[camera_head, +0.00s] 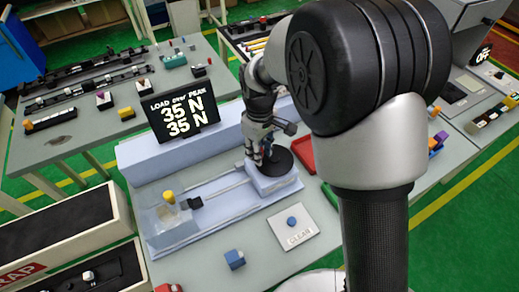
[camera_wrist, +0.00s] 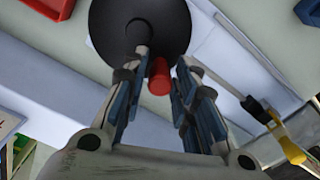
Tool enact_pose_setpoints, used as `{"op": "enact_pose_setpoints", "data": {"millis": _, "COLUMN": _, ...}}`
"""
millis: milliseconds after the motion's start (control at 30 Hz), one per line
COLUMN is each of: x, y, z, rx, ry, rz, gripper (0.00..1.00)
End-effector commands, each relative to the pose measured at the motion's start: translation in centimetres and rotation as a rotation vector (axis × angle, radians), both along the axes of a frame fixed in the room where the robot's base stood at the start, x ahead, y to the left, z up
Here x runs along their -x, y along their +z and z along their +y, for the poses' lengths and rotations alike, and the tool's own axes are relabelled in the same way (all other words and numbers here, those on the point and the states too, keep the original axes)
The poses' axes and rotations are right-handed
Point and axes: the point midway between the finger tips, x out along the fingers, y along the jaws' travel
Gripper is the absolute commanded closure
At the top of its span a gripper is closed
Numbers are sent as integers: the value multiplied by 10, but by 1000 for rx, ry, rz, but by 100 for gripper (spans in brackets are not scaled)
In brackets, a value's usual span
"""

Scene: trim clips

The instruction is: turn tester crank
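The tester (camera_head: 165,150) is a pale blue-grey bench machine with a long bed. Its black display (camera_head: 182,118) reads LOAD over PEAK, 35 N and 35 N. The crank's round black disc (camera_head: 282,163) lies at the right end of the bed, and shows at the top of the wrist view (camera_wrist: 115,30). Its red handle (camera_wrist: 158,78) stands up between my two fingers. My gripper (camera_head: 262,150) is low over the disc. In the wrist view its fingers (camera_wrist: 162,65) are apart on either side of the handle, with a narrow gap visible on the right.
A yellow-topped clamp (camera_head: 169,197) sits at the bed's left end. A CLEAR plate with a blue button (camera_head: 292,222) and a loose blue block (camera_head: 234,259) lie in front. A red tray (camera_head: 303,152) is right of the crank. A dark-topped bin (camera_head: 60,225) stands at left.

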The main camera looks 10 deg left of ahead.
Motion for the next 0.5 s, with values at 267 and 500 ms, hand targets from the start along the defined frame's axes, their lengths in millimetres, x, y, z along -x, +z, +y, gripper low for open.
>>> {"op": "enact_pose_setpoints", "data": {"millis": 267, "x": 0, "y": 0, "z": 0, "rx": 0, "ry": 0, "rz": 0, "gripper": 95}}
{"op": "enact_pose_setpoints", "data": {"millis": 500, "x": 0, "y": 0, "z": 0, "rx": 0, "ry": -4, "rz": 0, "gripper": 100}}
